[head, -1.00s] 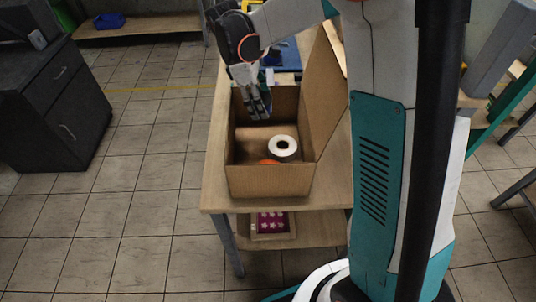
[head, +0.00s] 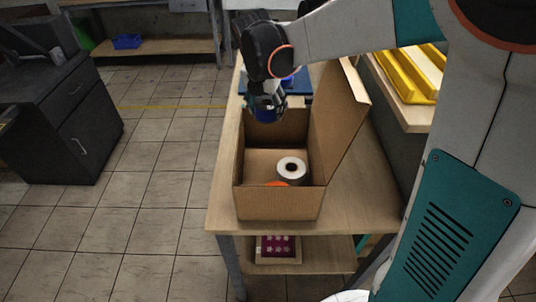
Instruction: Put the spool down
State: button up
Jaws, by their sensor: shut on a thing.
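My gripper (head: 265,103) points down over the back left of an open cardboard box (head: 268,203). It is shut on a dark blue rounded thing (head: 264,115), which looks like the spool; the fingers hide much of it. The held thing is near the box's back rim, and I cannot tell its exact height. Inside the box, a white roll (head: 292,166) with a dark centre hole stands at the right. An orange thing (head: 276,184) shows partly behind the front wall.
The box stands on a wooden table (head: 355,200), its right flap (head: 340,112) raised. A blue tray (head: 298,86) lies behind the box. A pink-patterned item (head: 277,247) is on the lower shelf. Yellow bins (head: 405,75) are at right, a dark cabinet (head: 70,120) at left.

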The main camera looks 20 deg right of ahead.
aim_at(268, 153)
notch_tip(268, 153, down, 17)
jog(key=b, duration=0.5)
jog(key=shift+r, duration=0.2)
jog(key=o, duration=0.9)
jog(key=shift+c, duration=0.2)
jog(key=p+v, duration=0.4)
jog(key=v, duration=0.8)
